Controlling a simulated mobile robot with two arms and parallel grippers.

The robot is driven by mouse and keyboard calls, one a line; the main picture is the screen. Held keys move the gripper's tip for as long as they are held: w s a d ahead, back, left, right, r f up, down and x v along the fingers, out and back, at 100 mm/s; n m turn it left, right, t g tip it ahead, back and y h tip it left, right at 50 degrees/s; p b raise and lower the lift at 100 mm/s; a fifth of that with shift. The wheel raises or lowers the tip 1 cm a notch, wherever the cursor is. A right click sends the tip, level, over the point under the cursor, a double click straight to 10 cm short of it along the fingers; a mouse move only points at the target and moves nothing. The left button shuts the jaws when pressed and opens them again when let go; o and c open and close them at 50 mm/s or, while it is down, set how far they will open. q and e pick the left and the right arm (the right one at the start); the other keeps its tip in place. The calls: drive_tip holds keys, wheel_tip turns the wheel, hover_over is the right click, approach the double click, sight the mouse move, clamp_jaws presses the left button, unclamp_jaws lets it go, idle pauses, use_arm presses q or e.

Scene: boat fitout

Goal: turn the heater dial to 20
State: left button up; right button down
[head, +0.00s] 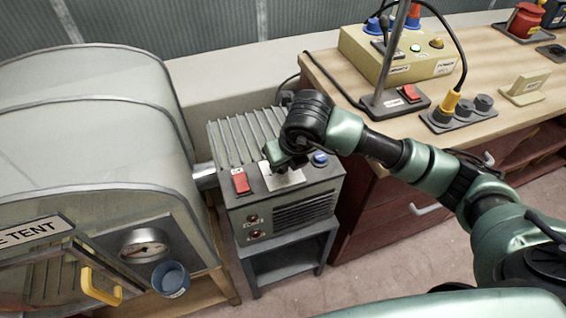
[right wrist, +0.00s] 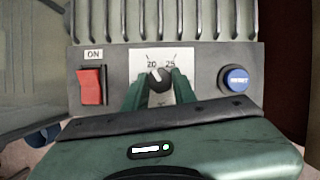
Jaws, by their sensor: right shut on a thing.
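The heater (head: 285,200) is a grey ribbed box on a low stand, in the middle of the head view. Its dial (right wrist: 159,80) is a dark knob with a white pointer on a white plate marked 20 and 25. My right gripper (right wrist: 158,88) is shut on the dial, one finger on each side. The pointer looks to be near the top, between the two numbers; its exact setting is hard to read. In the head view my right gripper (head: 284,168) covers the dial. My left gripper is not in view.
A red ON switch (right wrist: 91,86) sits left of the dial and a blue RESET button (right wrist: 236,79) right of it. A large cover with a gauge (head: 144,245) stands at left. A wooden workbench (head: 480,60) with devices stands at right.

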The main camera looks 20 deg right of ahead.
sight(288, 182)
drive_tip(key=shift+r, duration=0.1)
idle(0.3)
drive_tip(key=c, duration=1.1)
unclamp_jaws()
drive_tip(key=v, duration=0.7)
drive_tip(key=shift+s+r, duration=0.15)
drive_tip(key=shift+r, duration=0.2)
